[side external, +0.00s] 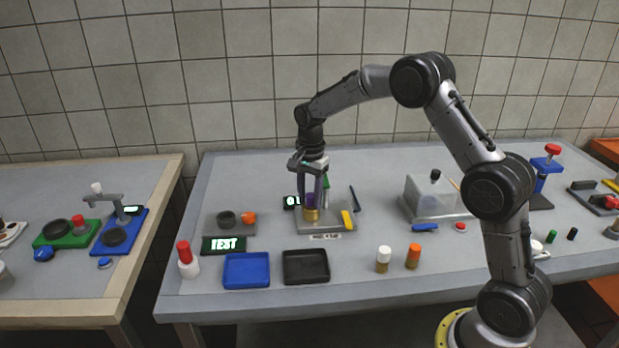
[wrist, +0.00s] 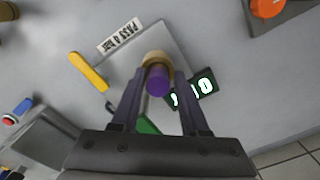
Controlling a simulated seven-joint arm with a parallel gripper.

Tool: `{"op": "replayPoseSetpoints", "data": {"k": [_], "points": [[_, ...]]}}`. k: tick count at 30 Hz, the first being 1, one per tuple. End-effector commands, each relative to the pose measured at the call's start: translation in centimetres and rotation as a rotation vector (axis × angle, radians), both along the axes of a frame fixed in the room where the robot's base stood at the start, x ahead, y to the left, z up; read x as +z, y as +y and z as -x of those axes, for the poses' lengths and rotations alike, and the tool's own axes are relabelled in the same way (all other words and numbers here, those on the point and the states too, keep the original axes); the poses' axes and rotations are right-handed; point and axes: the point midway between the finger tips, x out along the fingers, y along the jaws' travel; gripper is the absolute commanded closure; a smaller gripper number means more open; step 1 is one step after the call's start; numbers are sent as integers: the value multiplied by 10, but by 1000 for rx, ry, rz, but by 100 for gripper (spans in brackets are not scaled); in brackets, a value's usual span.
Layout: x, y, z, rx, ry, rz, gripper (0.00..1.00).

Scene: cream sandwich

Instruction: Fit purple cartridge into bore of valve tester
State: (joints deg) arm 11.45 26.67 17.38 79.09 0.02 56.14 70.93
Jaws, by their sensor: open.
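The purple cartridge (wrist: 158,80) stands in or on a brass-coloured cylinder (wrist: 156,58) on a grey plate, which I take as the valve tester (wrist: 178,45). In the side view the purple cartridge (side external: 310,199) shows between the fingers, above the brass cylinder (side external: 311,215). How deep the cartridge sits in the bore is hidden. My gripper (side external: 312,200) points down over it. In the wrist view my gripper (wrist: 155,97) is open, with its fingers apart on both sides of the cartridge.
A yellow handle (side external: 347,219) and a green part (side external: 326,184) are on the tester. A blue tray (side external: 246,271) and a black tray (side external: 305,267) lie in front. The table between tester and box is mostly free.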

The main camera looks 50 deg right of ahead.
Motion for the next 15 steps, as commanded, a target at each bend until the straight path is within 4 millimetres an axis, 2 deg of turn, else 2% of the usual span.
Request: {"op": "replayPoseSetpoints", "data": {"k": [2, 9, 15], "points": [[3, -2, 7, -1, 27, 0, 38], [58, -1, 4, -1, 15, -1, 38], [97, 0, 3, -1, 12, -1, 38]]}}
